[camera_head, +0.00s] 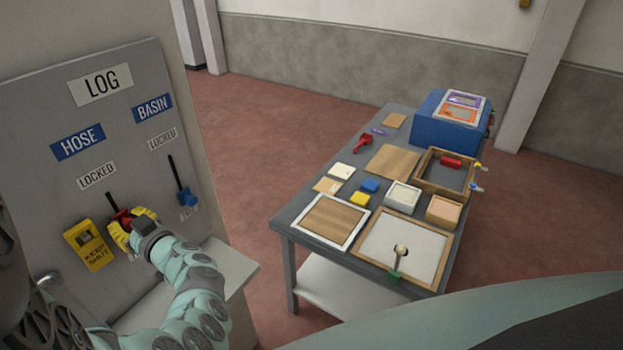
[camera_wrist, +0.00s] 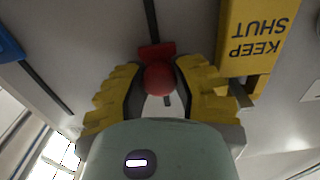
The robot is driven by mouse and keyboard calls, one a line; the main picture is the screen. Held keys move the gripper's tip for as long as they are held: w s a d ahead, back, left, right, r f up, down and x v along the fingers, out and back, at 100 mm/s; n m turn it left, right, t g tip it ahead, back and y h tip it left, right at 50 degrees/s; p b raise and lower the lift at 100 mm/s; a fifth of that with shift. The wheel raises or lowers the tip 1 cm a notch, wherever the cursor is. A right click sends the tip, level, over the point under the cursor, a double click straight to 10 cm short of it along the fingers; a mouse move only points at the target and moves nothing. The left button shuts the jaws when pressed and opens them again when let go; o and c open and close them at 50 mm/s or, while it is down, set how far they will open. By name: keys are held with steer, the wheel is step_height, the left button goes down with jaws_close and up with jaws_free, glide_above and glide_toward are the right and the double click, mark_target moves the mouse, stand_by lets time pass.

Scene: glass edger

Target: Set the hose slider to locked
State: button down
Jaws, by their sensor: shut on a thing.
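The hose slider has a red knob (camera_head: 121,214) in a dark slot on the grey panel (camera_head: 52,115), below the blue HOSE sign (camera_head: 78,142). A LOCKED label (camera_head: 97,176) sits above it, and the knob is below that label. My gripper (camera_head: 124,227) has yellow fingers closed around the knob. In the wrist view the red ball (camera_wrist: 159,78) sits between both fingers (camera_wrist: 158,72), with dark slot showing on both sides of it. My fingers and hand hide any label at the slot's lower end.
A yellow KEEP SHUT piece (camera_head: 90,245) is close beside my gripper, on the left. The blue basin slider (camera_head: 185,197) is to the right, low in its slot. A table (camera_head: 290,222) with trays and blocks stands further right, with open floor between.

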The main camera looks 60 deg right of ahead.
mark_target(108, 196)
step_height(108, 196, up, 6)
steer(key=p, duration=0.3)
steer(key=shift+r+p, duration=0.15)
steer(key=shift+p, duration=0.2)
steer(key=c, duration=0.7)
jaws_free()
steer(key=shift+s+d, duration=0.1)
steer(key=shift+s, duration=0.5)
steer(key=s, duration=1.1)
steer(key=shift+d, duration=0.15)
steer(key=shift+w, duration=0.1)
